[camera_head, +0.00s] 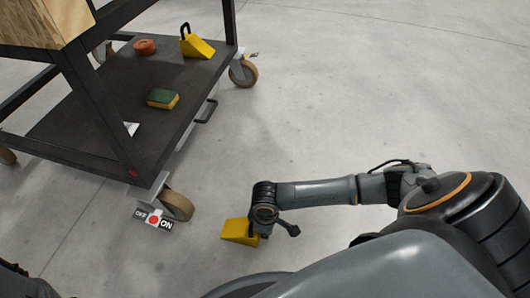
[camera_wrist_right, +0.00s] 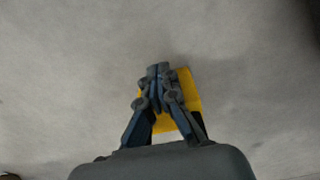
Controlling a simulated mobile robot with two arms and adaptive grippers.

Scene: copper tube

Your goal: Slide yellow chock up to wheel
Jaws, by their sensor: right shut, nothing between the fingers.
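The yellow chock (camera_head: 236,232) lies on the floor to the right of the cart's near caster wheel (camera_head: 178,206), with a strip of bare floor between them. My right gripper (camera_head: 264,232) is at the chock's right end, pointing down. In the right wrist view, its shut fingers (camera_wrist_right: 158,72) overlap the yellow chock (camera_wrist_right: 186,98), with nothing between them. I cannot tell whether they touch it. The fingers and gripper body hide part of the chock. My left gripper is not in view.
The dark cart shelf (camera_head: 75,120) holds a second yellow chock (camera_head: 198,47), a green-yellow sponge (camera_head: 163,99) and an orange roll (camera_head: 145,46). Another caster (camera_head: 243,73) stands farther back.

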